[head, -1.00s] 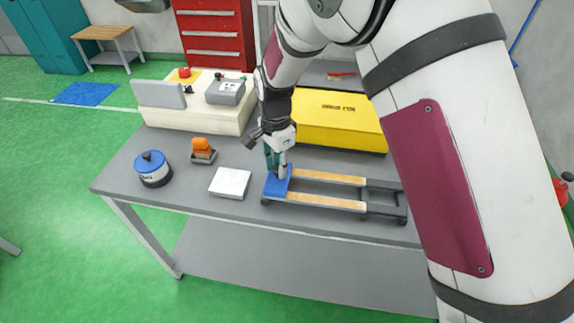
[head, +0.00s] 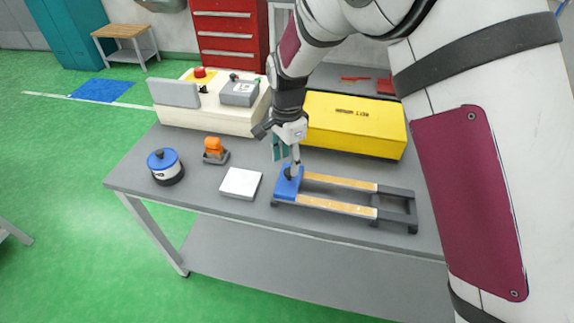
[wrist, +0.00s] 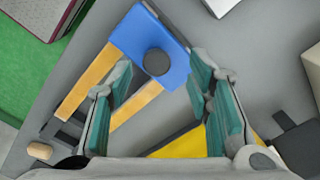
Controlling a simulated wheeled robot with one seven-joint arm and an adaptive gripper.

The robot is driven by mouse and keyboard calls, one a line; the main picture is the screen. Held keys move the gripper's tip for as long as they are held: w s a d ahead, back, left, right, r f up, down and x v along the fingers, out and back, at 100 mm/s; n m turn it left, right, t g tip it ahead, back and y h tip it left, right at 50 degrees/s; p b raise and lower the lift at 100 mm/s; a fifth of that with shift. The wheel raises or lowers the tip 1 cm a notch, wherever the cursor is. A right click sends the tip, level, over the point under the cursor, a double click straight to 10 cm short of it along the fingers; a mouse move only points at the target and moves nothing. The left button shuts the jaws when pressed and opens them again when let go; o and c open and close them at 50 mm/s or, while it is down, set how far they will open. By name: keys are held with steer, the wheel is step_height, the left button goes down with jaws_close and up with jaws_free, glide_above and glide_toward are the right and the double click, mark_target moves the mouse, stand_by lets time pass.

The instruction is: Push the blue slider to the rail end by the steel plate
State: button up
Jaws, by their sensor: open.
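The blue slider (head: 288,183) with a dark round knob sits at the left end of the two-rail track (head: 340,183), on the side by the pale square steel plate (head: 241,183). A gap of bare table lies between the track and the plate. My gripper (head: 290,160) is open and empty above the slider. In the wrist view the slider (wrist: 178,45) lies beyond my spread teal-padded fingers (wrist: 160,85), with the knob between their directions. The rails run away to the lower left there. Whether a finger touches the knob cannot be told.
A yellow case (head: 355,125) stands behind the track. An orange-topped part (head: 214,150) and a blue-lidded pot (head: 165,166) stand left of the plate. A cream control box (head: 190,115) is at the back left. The table front is clear.

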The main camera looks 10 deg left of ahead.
mark_target(287, 170)
step_height(287, 170, up, 9)
stand_by(0.3)
steer(key=s+d+r+n+t, duration=0.1)
steer(key=s+d+r, duration=0.2)
steer(key=d+r, duration=0.3)
steer(key=s+d+r+n+y, duration=0.1)
steer(key=s+d+r+n, duration=0.2)
steer(key=d, duration=0.4)
steer(key=s+d+r+t, duration=0.1)
steer(key=s+d+r, duration=0.2)
steer(key=d+r, duration=0.35)
steer(key=s+d+n+t, duration=0.1)
steer(key=s+d+n, duration=0.1)
steer(key=s+d, duration=0.4)
steer(key=s+d+f+n+t+h, duration=0.1)
steer(key=s+d+n, duration=0.2)
steer(key=s+d, duration=0.3)
steer(key=s, duration=0.4)
steer(key=shift+s+d+f, duration=0.2)
steer(key=shift+s, duration=0.2)
